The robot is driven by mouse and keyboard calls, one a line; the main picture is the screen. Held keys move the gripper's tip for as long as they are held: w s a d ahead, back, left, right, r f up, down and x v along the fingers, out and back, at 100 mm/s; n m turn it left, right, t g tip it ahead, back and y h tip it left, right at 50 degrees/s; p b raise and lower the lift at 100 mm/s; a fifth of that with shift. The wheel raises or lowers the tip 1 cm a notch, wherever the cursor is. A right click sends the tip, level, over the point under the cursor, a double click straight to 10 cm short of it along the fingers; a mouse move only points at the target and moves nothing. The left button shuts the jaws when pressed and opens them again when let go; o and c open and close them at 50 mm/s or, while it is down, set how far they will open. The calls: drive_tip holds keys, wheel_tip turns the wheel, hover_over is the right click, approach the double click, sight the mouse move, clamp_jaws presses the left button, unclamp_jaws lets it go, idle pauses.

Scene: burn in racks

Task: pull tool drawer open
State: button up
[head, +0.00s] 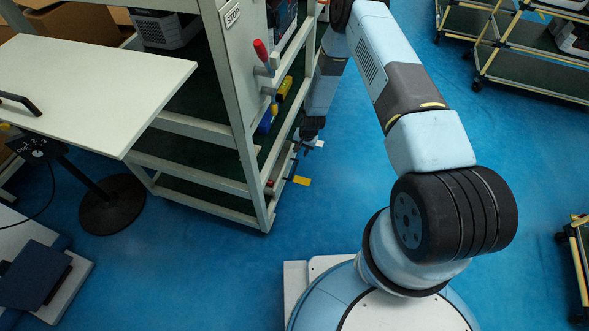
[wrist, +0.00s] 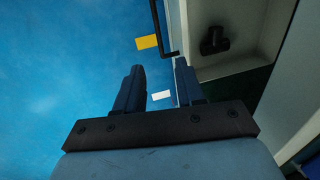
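My gripper (wrist: 159,66) is open, with its two dark fingers apart and nothing held between them. In the wrist view a dark bar handle (wrist: 158,28) stands out from the light front edge of the drawer (wrist: 181,22). The near end of the handle shows just beyond the fingertips, close to the right one; I cannot tell whether they touch. A dark object (wrist: 214,41) lies in a light, open-topped space right of the handle, which seems to be the drawer's inside. In the head view my gripper (head: 308,139) is at the rack's right side, and the drawer is mostly hidden.
The grey rack (head: 238,90) has a red-handled lever (head: 262,52) on its post and blue (head: 266,120) and yellow (head: 285,86) items. A yellow tag (head: 301,180) and a white tag (head: 320,144) show beside it. Blue floor (head: 350,190) right of the rack is clear.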

sight(294, 171)
drive_tip(key=a+f, duration=0.1)
drive_tip(key=f, duration=0.9)
drive_tip(key=a+f, duration=0.1)
drive_tip(key=f, duration=0.4)
drive_tip(key=shift+a, duration=0.35)
drive_tip(key=shift+c, duration=0.3)
clamp_jaws()
